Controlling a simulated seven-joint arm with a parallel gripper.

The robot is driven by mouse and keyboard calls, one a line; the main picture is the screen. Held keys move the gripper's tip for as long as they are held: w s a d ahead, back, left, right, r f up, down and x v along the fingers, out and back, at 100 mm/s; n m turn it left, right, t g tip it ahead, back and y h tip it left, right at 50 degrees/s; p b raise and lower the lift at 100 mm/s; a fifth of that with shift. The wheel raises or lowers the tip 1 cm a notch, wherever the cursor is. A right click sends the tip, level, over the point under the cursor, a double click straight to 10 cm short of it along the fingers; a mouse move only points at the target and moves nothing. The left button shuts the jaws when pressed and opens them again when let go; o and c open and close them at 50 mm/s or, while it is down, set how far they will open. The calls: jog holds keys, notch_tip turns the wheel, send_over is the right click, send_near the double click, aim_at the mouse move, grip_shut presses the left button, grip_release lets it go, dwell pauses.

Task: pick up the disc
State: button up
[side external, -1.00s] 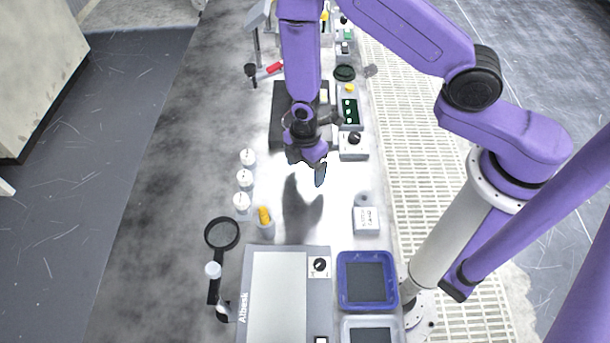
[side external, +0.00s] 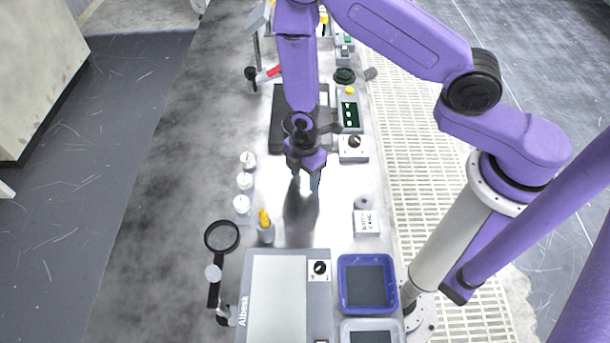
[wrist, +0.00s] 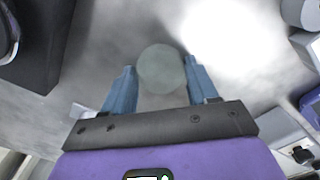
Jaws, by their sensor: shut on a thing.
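The disc (wrist: 161,68) is a round, dull grey-green piece between my blue fingertips in the wrist view. My gripper (wrist: 160,72) is shut on it, with one finger at each side. In the side view my gripper (side external: 306,180) points down low over the bright bench top, left of the bench's right edge. The disc cannot be made out in the side view. Whether it still touches the bench is not clear.
The Albesk machine (side external: 278,290) and a blue tray (side external: 343,292) stand in front. A yellow-topped bottle (side external: 265,228), a magnifier (side external: 222,236) and white-capped bottles (side external: 245,181) are at left. A small white box (side external: 366,223) is at right. A dark block (side external: 279,130) lies behind.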

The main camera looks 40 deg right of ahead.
aim_at(304, 177)
jog(key=shift+r, duration=0.15)
jog(key=shift+r, duration=0.5)
notch_tip(304, 177, up, 2)
jog(key=s+d+r, duration=0.2)
jog(key=s+r, duration=0.3)
jog(key=s, duration=0.1)
jog(key=s+d+r, duration=0.3)
jog(key=s+r, duration=0.1)
jog(key=s, duration=0.2)
jog(key=shift+s+d+r, duration=0.25)
jog(key=shift+s+r, duration=0.05)
jog(key=shift+r, duration=0.05)
